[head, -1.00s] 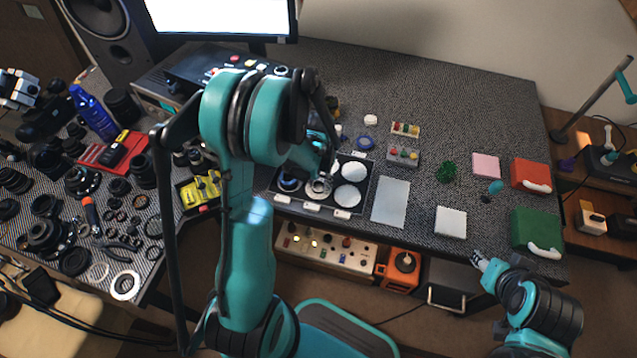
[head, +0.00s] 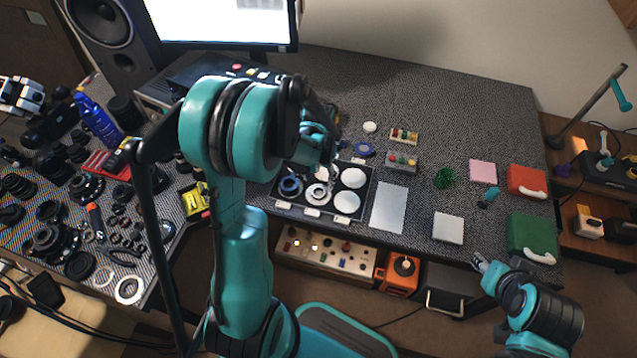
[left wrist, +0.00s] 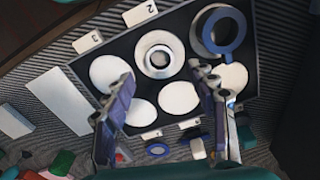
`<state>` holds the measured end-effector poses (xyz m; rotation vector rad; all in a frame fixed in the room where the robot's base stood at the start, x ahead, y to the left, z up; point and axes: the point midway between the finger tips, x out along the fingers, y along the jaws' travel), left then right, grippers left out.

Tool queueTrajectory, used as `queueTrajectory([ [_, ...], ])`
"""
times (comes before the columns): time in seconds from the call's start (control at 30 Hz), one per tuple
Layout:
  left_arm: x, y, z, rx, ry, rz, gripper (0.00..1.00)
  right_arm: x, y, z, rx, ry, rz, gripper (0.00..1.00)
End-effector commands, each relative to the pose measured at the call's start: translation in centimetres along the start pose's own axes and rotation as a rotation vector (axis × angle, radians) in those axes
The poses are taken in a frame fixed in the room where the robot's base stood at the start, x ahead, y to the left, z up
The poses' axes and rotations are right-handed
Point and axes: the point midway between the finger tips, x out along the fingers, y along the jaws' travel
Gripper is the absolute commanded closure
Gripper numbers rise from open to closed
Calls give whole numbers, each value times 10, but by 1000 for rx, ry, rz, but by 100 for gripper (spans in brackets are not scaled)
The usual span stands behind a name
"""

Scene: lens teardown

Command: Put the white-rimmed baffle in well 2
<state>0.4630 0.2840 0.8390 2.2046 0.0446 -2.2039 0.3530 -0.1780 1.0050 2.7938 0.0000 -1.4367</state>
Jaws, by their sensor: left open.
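The white-rimmed baffle (head: 317,193) lies in the front middle well of the dark tray (head: 294,211). In the left wrist view the baffle (left wrist: 159,55) shows as a white ring with a grey centre, beside the tag marked 2 (left wrist: 140,13). It looks flat there. My left gripper (head: 329,183) is over the tray, just behind the baffle. In the left wrist view its fingers (left wrist: 162,85) are spread apart with nothing between them, and the baffle shows beyond the tips. My right gripper (head: 481,263) is by the table's front edge, too small to read.
A blue ring (left wrist: 220,32) lies in the neighbouring well, and white discs (left wrist: 179,98) show in other wells. A grey sheet (head: 389,207) lies right of the tray. Small button boxes (head: 402,161) stand behind. Lens parts crowd the left table.

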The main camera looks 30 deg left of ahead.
Motion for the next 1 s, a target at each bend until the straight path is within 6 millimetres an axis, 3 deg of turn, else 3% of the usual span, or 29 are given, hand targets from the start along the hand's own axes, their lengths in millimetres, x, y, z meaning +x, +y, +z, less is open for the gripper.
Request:
queueTrajectory([
  [0.1, -30, 0, 0, 0, 0, 0, 43, -11, 0, -8, 0, 0, 0, 60],
  [0.4, -64, 1, 1, 1, 5, -1, 43, -19, 0, -14, 0, 0, 0, 60],
  [0.57, -92, 16, 10, 7, 71, -12, 43, -19, 0, -13, 0, 0, 0, 60],
  [0.8, -154, 55, 49, 21, 286, -26, 43, -19, 0, -13, 0, 0, 0, 60],
  [1.0, -181, 83, 86, 30, 468, -13, 43, -19, 0, -13, 0, 0, 0, 60],
])
